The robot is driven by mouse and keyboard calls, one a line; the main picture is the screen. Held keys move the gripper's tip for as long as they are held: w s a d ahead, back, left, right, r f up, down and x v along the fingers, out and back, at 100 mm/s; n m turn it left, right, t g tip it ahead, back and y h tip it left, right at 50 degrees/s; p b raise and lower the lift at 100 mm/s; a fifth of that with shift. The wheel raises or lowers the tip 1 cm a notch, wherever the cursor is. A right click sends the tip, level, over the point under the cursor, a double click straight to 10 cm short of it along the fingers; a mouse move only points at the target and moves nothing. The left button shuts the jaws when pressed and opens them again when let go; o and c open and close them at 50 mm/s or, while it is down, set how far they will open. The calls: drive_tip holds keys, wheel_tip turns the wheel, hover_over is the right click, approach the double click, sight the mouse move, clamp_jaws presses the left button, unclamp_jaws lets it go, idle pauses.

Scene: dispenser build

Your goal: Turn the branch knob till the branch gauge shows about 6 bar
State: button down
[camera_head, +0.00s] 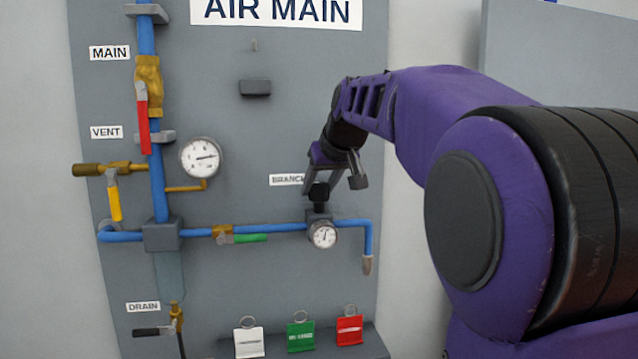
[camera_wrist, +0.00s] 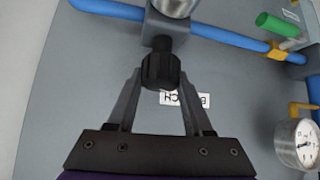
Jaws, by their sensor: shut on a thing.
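The black branch knob (camera_head: 319,193) sits on top of the regulator on the blue branch pipe, below the BRANCH label. My gripper (camera_head: 333,183) reaches it from above right. In the wrist view the ribbed knob (camera_wrist: 161,72) is between my two fingertips (camera_wrist: 160,76), and my gripper is shut on it. The round white branch gauge (camera_head: 323,235) is just below the knob. Its needle looks roughly upright, but its numbers are too small to read. In the wrist view the branch gauge is not visible; a silvery round part shows beyond the knob.
The larger main gauge (camera_head: 201,157) has its needle to the right. The green handle (camera_head: 249,238) lies along the branch pipe. The red handle (camera_head: 142,108) and yellow handle (camera_head: 114,201) are further left. Several coloured tags, including a red tag (camera_head: 349,329), stand on the lower ledge.

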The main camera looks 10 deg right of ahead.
drive_tip(key=shift+m+h+p, duration=0.55)
drive_tip(key=shift+m+h, duration=0.55)
drive_tip(key=shift+m, duration=0.3)
drive_tip(key=shift+c, duration=1.6)
unclamp_jaws()
drive_tip(key=shift+r, duration=0.1)
